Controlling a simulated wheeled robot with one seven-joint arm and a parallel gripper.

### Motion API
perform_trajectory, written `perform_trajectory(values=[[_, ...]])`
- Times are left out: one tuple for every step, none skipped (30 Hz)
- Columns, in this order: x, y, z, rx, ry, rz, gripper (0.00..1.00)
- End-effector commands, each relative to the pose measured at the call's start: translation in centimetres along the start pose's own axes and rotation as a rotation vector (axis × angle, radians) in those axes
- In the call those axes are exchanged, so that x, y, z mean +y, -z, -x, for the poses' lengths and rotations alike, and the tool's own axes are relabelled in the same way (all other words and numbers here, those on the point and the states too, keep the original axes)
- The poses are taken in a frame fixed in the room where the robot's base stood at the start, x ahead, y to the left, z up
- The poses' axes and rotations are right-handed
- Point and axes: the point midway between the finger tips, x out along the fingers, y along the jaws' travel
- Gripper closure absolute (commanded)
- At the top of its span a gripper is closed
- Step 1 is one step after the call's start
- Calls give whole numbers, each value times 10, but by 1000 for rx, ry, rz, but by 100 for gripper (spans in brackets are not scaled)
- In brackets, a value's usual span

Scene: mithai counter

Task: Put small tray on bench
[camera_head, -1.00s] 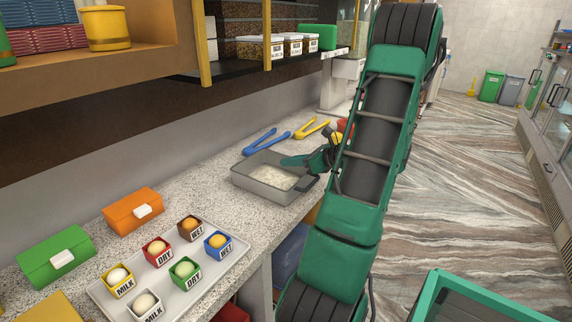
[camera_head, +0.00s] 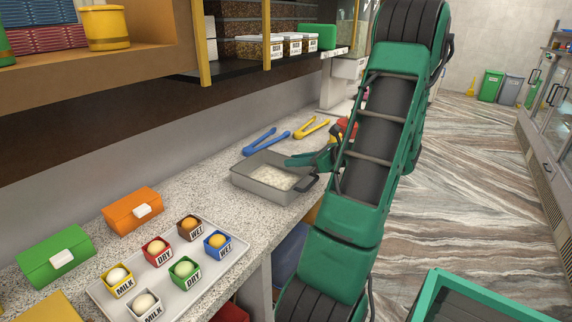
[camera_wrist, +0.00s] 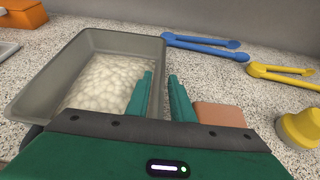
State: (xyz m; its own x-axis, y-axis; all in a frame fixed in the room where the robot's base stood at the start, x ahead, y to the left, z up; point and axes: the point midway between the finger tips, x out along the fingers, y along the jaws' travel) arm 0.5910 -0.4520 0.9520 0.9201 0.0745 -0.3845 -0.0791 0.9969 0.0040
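A small grey tray (camera_head: 262,190) holding pale, lumpy white contents sits on the speckled bench (camera_head: 205,180). It also fills the left of the wrist view (camera_wrist: 50,80). My gripper (camera_head: 292,161) is at the right side of this tray. In the wrist view my gripper (camera_wrist: 161,76) has its two teal fingers apart. The left finger is over the inside of the tray, and the right finger is outside its right wall. The wall shows in the gap between them. Whether the fingers touch the wall is hard to tell.
Blue tongs (camera_head: 266,139) and yellow tongs (camera_head: 311,128) lie behind the tray. An orange-brown block (camera_wrist: 219,115) and a yellow pot (camera_wrist: 300,128) are to its right. A light tray of labelled sweets (camera_head: 223,265), an orange box (camera_head: 132,211) and a green box (camera_head: 56,257) stand to the left.

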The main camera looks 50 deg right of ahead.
Motion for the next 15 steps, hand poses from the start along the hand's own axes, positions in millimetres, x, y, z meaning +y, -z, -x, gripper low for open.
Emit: perform_trajectory(values=[[-2, 0, 12, 1, 7, 0, 79], [-1, 0, 18, 1, 5, 0, 79], [-2, 0, 26, 1, 7, 0, 79], [-1, 0, 33, 2, 6, 0, 79], [-1, 0, 39, 1, 6, 0, 79], [-1, 0, 46, 1, 5, 0, 79], [-2, 0, 52, 1, 6, 0, 79], [-2, 0, 58, 1, 6, 0, 79], [-1, 0, 64, 1, 5, 1, 79], [-1, 0, 69, 1, 5, 1, 79], [-1, 0, 73, 1, 4, 0, 79], [-1, 0, 78, 0, 4, 0, 79], [-1, 0, 82, 0, 4, 0, 79], [-1, 0, 84, 1, 4, 0, 79], [-1, 0, 88, 1, 3, -1, 79]])
